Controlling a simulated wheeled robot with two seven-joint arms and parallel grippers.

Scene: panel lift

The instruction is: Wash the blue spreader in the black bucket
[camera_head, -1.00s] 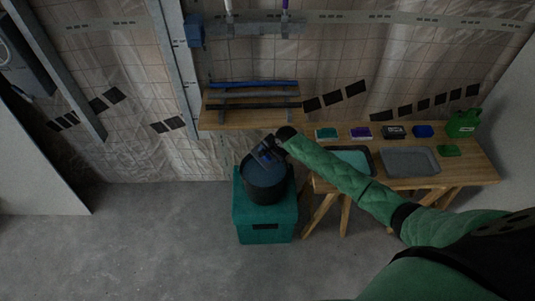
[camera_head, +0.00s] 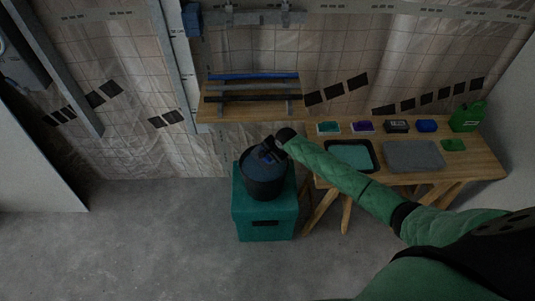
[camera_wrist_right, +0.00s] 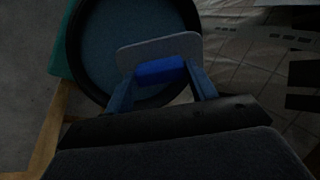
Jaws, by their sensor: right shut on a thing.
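The black bucket (camera_head: 264,188) stands on a teal box, with a dark blue surface inside it. My right gripper (camera_head: 272,151) is over the bucket's far right part. In the right wrist view, my right gripper (camera_wrist_right: 162,84) is shut on the blue handle of the blue spreader (camera_wrist_right: 160,70). The spreader's flat grey plate (camera_wrist_right: 150,50) lies across the opening of the bucket (camera_wrist_right: 97,92), on its near side in that view. I cannot tell whether the plate touches the surface inside. My left gripper is not in view.
The teal box (camera_head: 264,223) carries the bucket. A wooden table (camera_head: 480,165) to the right holds a black tray with teal content (camera_head: 352,155), a grey tray (camera_head: 413,156), several small boxes and a green can (camera_head: 467,117). A wooden shelf (camera_head: 215,113) with bars is behind.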

